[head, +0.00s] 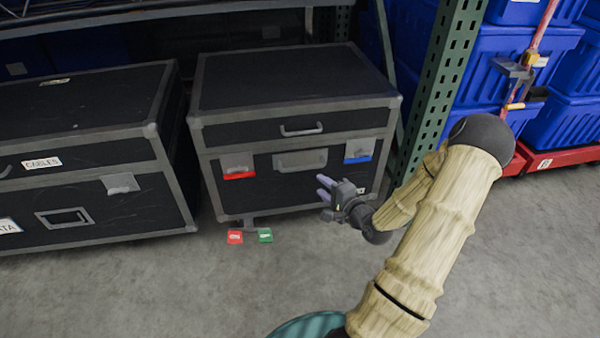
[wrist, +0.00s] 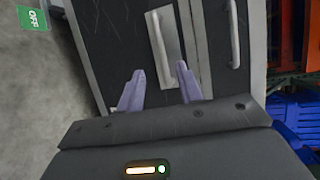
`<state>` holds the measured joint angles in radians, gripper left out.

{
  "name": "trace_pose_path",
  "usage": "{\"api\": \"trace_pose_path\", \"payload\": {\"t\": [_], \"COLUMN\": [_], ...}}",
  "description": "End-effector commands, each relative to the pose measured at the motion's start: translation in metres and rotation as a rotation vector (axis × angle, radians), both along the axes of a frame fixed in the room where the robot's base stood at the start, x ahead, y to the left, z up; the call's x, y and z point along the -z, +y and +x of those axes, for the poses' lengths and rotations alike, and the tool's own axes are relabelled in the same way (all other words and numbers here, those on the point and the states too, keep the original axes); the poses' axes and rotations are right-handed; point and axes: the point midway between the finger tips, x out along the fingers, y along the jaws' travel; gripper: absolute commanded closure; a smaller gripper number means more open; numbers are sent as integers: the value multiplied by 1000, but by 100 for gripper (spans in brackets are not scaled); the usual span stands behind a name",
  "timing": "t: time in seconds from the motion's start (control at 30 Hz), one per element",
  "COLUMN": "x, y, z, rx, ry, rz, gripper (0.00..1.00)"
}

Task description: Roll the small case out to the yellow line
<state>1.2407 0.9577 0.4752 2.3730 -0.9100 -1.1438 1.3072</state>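The small case (head: 290,80) is black with grey metal edges and stands upright in the middle of the head view. Its front has a grey recessed handle (head: 300,161), a lid handle (head: 302,130), a red-marked latch (head: 238,166) and a blue-marked latch (head: 358,151). A red tab (head: 235,237) and a green tab (head: 265,235) sit low at its front. My gripper (head: 323,188) is open in front of the case. In the wrist view its fingers (wrist: 160,90) are apart, pointing at the recessed handle (wrist: 158,48); contact cannot be told. No yellow line shows.
A larger black case (head: 80,130) labelled CABLES stands close on the left. A green perforated rack post (head: 440,80) rises just right of the small case. The grey floor (head: 170,290) in front is clear.

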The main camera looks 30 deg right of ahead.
Motion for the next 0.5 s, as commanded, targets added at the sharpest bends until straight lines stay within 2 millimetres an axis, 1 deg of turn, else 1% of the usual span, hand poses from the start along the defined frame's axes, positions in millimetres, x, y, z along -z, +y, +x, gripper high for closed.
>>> {"api": "trace_pose_path", "payload": {"t": [0.03, 0.5], "x": [5, 21], "y": [1, 9], "z": [10, 91], "rx": [-2, -2], "ry": [-3, -3], "rz": [-2, -2], "gripper": [64, 64]}}
